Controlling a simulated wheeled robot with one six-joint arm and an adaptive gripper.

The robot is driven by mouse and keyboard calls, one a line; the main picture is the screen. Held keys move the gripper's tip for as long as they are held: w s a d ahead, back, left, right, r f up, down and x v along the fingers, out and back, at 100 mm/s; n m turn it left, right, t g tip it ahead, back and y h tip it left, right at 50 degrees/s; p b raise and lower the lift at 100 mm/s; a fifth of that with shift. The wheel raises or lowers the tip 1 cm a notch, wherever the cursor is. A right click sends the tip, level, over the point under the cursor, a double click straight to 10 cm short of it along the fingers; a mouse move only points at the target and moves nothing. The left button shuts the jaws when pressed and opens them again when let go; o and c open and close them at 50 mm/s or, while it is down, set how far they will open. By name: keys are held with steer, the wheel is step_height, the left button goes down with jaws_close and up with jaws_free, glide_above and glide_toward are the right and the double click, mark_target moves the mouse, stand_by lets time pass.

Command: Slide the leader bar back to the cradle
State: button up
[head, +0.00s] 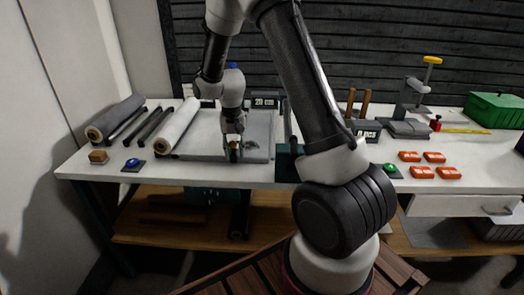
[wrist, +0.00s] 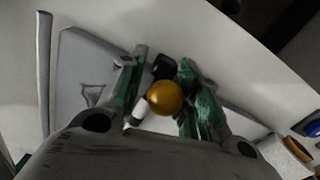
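My gripper (head: 234,146) hangs low over the front part of the pale grey plate (head: 262,127) on the bench. In the wrist view my gripper (wrist: 162,62) is open, its green-padded fingers on either side of a gold ball-shaped knob (wrist: 165,98). A gap shows on the left of the knob; the right finger is very close to it, and I cannot tell whether they touch. A black block (wrist: 164,66) and a small white cylinder (wrist: 139,108) are beside the knob. The leader bar and its cradle are not clearly distinguishable; my gripper and arm hide part of the plate.
Rolls, a white one (head: 178,126) and a dark grey one (head: 114,119), lie left of the plate. Right of my arm are several orange pieces (head: 421,172) and a green box (head: 495,110).

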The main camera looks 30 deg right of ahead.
steer(key=s+d, duration=0.1)
steer(key=d, duration=0.1)
steer(key=s+d, duration=0.2)
steer(key=d, duration=0.1)
steer(key=s+d, duration=0.2)
steer(key=d, duration=0.1)
steer(key=shift+s, duration=0.25)
steer(key=shift+d, duration=0.1)
steer(key=shift+r, duration=0.1)
step_height(320, 180, up, 9)
stand_by(0.8)
